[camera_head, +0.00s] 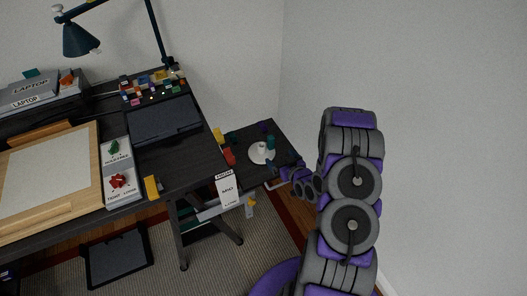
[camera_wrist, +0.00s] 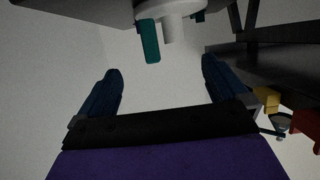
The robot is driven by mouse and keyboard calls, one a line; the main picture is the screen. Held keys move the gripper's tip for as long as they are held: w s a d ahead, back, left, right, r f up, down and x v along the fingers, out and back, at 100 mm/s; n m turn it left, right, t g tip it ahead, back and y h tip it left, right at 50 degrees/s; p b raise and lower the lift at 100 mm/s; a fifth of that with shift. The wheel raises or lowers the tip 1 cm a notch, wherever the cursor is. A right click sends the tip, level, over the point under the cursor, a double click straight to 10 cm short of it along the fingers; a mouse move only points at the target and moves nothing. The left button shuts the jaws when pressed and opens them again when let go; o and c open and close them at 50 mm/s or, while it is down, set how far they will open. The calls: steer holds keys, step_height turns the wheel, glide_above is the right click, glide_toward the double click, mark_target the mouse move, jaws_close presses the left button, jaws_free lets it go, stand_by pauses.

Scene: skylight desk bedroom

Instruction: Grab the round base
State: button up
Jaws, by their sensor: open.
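The round base (camera_head: 262,155) is a flat white disc with a short white post in its middle. It stands on the small dark side table in the head view. In the wrist view the round base (camera_wrist: 187,9) is at the top edge, partly cut off, and appears upside down. A teal block (camera_wrist: 149,42) shows close by it there. My gripper (camera_wrist: 160,66) is open, with nothing between its dark blue fingers, and apart from the base. In the head view my gripper (camera_head: 284,177) is at the side table's right front edge, right of and below the disc.
Red (camera_head: 229,157) and yellow (camera_head: 218,136) blocks stand left of the disc on the side table (camera_head: 240,139). Other small coloured blocks stand around it. A white card (camera_head: 227,190) is at its front left. The large desk (camera_head: 185,171) adjoins on the left; a wall is behind.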

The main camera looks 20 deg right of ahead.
mark_target(267, 152)
steer(key=b+x, duration=0.1)
steer(key=x, duration=0.5)
steer(key=shift+f, duration=0.15)
steer(key=x, duration=0.1)
steer(key=b+x, duration=0.1)
steer(key=x, duration=0.3)
steer(key=shift+w+a, duration=0.1)
steer(key=shift+a, duration=0.2)
steer(key=shift+w, duration=0.45)
steer(key=shift+c, duration=0.4)
steer(key=c, duration=1)
